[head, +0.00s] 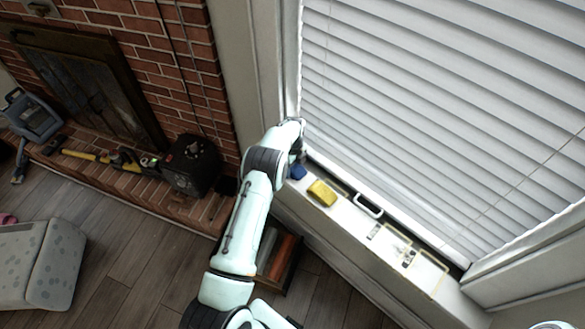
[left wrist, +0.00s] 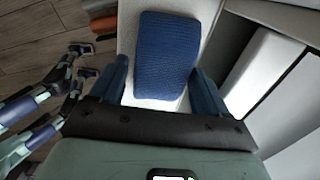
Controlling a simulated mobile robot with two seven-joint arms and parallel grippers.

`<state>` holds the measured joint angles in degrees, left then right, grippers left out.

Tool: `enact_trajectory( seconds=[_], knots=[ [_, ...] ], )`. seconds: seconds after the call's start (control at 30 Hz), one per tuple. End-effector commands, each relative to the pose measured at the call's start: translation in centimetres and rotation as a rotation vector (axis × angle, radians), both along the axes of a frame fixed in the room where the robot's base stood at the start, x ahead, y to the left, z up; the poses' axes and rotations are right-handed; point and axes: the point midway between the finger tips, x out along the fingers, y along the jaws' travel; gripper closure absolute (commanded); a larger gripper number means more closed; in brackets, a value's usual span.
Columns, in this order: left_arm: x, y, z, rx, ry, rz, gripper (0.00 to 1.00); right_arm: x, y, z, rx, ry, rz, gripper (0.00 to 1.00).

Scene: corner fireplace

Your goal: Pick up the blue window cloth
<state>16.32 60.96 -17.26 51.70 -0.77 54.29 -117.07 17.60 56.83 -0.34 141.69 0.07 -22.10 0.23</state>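The blue window cloth (head: 298,172) lies at the far left end of the white window sill, partly hidden by my left arm in the head view. In the left wrist view the blue cloth (left wrist: 168,54) is a ribbed, rounded rectangle. My left gripper (left wrist: 160,82) is open, its fingers on either side of the cloth's near end; whether they touch it I cannot tell. In the head view the left gripper (head: 297,158) is mostly hidden behind its own wrist. My right gripper cannot be made out.
A yellow sponge (head: 322,192) lies beside the cloth on the window sill (head: 352,217). A white handle (head: 368,206) and small items lie further right. White blinds (head: 430,100) rise behind. A black box (head: 191,166) stands on the brick hearth.

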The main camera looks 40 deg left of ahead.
Motion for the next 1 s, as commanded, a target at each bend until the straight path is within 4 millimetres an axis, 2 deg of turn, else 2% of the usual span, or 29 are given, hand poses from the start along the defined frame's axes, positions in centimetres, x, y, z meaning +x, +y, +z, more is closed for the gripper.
enact_trajectory(
  seconds=[0.03, 0.1, 0.4, 0.57, 0.77, 1.0],
  knots=[
    [0.0, 0.0, 0.0, 0.000, 0.000, 0.000, 0.42, 0.0, 0.0, 0.0, 0.000, 0.000, 0.000, 0.57],
    [0.0, 0.0, 0.0, 0.000, 0.000, 0.000, 0.63, 0.0, 0.0, 0.0, 0.000, 0.000, 0.000, 0.57],
    [0.0, 0.0, 0.1, 0.000, 0.000, 0.000, 0.63, 0.0, 0.0, 0.0, 0.000, 0.000, 0.000, 0.57],
    [0.1, 0.0, 1.0, 0.000, -0.001, 0.000, 0.63, -0.1, 0.0, -0.1, 0.000, 0.001, 0.000, 0.57],
    [0.1, 0.0, 4.3, 0.000, -0.005, 0.000, 0.63, -0.3, 0.0, -0.3, 0.000, 0.003, 0.000, 0.57],
    [0.2, 0.0, 11.1, 0.001, -0.007, 0.000, 0.63, -0.1, 0.0, -0.2, -0.001, 0.002, -0.001, 0.57]
  ],
)
